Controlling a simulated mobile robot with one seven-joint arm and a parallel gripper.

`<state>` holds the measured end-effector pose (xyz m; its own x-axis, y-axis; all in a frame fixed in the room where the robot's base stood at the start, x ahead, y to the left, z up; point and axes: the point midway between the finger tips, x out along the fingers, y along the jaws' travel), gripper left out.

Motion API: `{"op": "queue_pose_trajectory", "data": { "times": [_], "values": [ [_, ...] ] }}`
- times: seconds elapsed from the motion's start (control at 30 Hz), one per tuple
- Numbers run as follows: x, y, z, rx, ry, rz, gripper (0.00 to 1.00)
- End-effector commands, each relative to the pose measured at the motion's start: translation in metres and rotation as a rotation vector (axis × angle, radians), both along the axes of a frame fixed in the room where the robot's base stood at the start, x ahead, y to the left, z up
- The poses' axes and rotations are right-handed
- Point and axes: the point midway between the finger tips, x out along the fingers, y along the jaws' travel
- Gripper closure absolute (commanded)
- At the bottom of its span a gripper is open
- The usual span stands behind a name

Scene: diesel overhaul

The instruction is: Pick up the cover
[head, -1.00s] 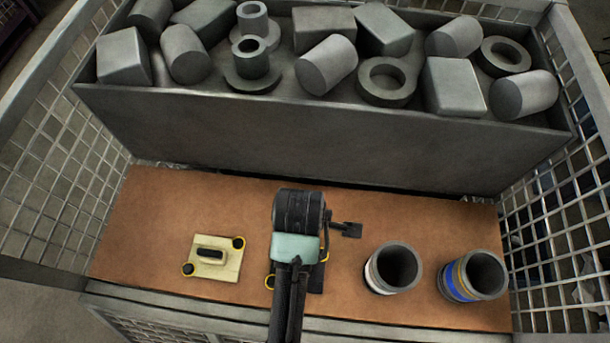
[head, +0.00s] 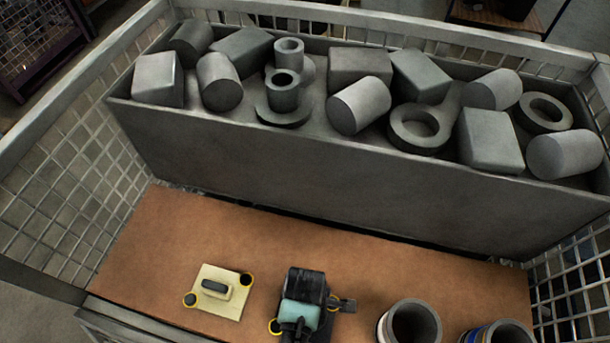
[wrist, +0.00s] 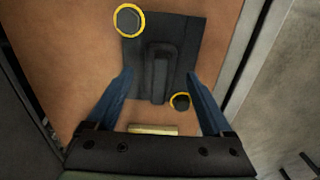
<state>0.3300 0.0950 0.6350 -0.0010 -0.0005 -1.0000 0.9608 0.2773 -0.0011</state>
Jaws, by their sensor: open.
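A dark flat cover (wrist: 188,40) with a raised dark bar handle (wrist: 158,72) lies on the brown work surface in the wrist view. Yellow-ringed round knobs sit at two opposite corners. My gripper (wrist: 159,75) is open and empty, its blue fingers on either side of the handle. I cannot tell how far above the cover the fingertips are. In the head view my arm hides most of this cover, and a yellow ring (head: 275,326) shows beside it. A second, cream cover (head: 234,308) with a dark handle and two yellow-ringed knobs lies to the left.
Two hollow cylinders stand to the right, one with a white band (head: 413,322) and one with a blue band (head: 497,334). A long grey bin (head: 330,188) of metal parts runs along the back. Mesh walls (head: 80,195) close the sides. The left-hand surface (head: 170,235) is clear.

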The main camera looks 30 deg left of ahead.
Motion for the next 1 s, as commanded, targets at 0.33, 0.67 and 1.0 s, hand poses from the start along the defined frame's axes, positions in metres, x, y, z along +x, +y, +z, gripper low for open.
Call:
{"op": "queue_pose_trajectory", "data": {
  "times": [0.33,0.67,1.0],
  "values": [
    [0.0,0.0,-0.019,0.0,-0.001,-0.001,0.15],
    [0.0,0.0,-0.019,0.0,-0.001,-0.001,0.62],
    [0.0,0.0,-0.019,0.0,-0.001,-0.001,1.0]
  ]
}}
